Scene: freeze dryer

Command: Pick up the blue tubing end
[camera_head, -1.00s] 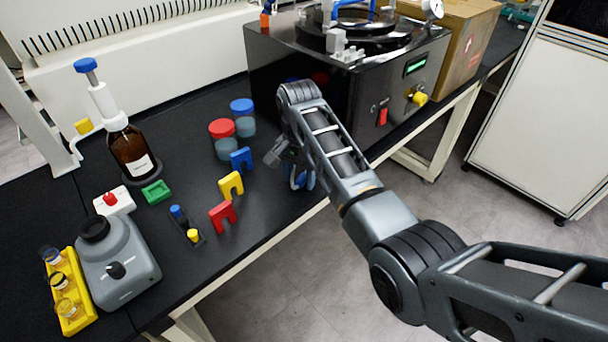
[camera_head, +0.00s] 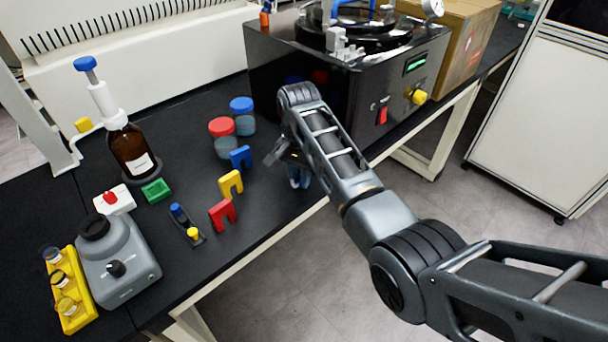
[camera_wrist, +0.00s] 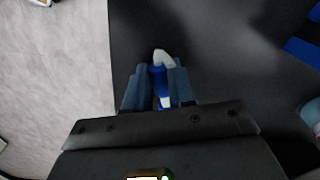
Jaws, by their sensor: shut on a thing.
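The blue tubing end (camera_wrist: 158,78) is a blue piece with a pale tip, seen in the wrist view between the two fingers of my gripper (camera_wrist: 156,88). The fingers touch it on both sides and are shut on it. In the head view my gripper (camera_head: 297,178) is low over the front edge of the black bench, in front of the black machine. There my arm hides most of it, and the tubing end cannot be made out clearly.
The black freeze dryer (camera_head: 345,90) stands behind my gripper. Blue (camera_head: 241,157), yellow (camera_head: 231,184) and red (camera_head: 222,214) clips stand to its left. Jars with red (camera_head: 222,128) and blue (camera_head: 241,105) lids stand farther back. The bench's front edge (camera_head: 262,243) is close.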

